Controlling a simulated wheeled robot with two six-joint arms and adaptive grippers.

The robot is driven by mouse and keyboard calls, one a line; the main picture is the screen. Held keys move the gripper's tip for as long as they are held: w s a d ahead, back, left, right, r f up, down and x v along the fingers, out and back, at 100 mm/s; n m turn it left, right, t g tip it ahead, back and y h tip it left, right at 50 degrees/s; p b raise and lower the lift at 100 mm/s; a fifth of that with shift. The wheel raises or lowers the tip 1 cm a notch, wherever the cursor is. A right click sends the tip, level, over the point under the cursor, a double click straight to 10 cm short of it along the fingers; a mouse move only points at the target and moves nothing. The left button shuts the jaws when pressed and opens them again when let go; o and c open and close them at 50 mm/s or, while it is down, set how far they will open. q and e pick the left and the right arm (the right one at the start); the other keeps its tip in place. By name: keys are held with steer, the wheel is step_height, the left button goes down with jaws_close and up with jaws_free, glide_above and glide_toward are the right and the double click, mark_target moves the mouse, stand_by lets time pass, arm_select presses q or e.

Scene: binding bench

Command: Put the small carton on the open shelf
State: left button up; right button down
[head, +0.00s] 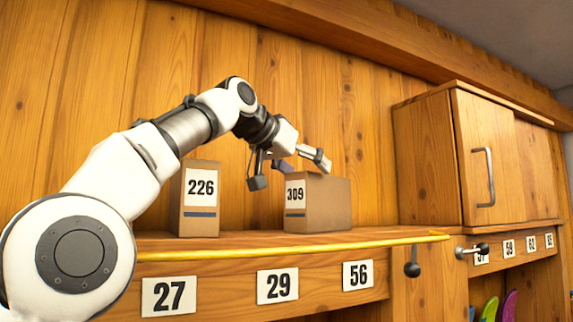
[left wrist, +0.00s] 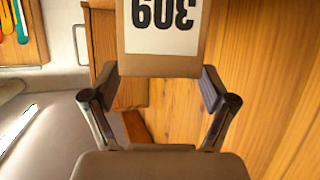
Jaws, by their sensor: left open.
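A brown carton labelled 309 (head: 325,205) stands upright on the wooden shelf (head: 245,240). A narrower, taller carton labelled 226 (head: 201,215) stands to its left. Which one is the small carton the pictures do not say. My left gripper (head: 290,172) is open and empty at the upper part of carton 309, its fingers spread. In the left wrist view, the 309 carton (left wrist: 163,65) shows upside down, with the fingertips (left wrist: 160,88) to either side of its near edge. Whether they touch it I cannot tell. My right gripper is not in view.
A closed wooden cabinet (head: 486,160) with a metal handle stands right of the shelf. A yellow strip (head: 300,248) runs along the shelf's front, above labels 27, 29 and 56. Dark knobs (head: 412,269) stick out at right. An open space with colored items (head: 490,308) is at lower right.

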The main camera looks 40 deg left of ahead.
arm_select(q)
steer(key=b+v, duration=0.1)
steer(key=v, duration=0.8)
stand_by(0.8)
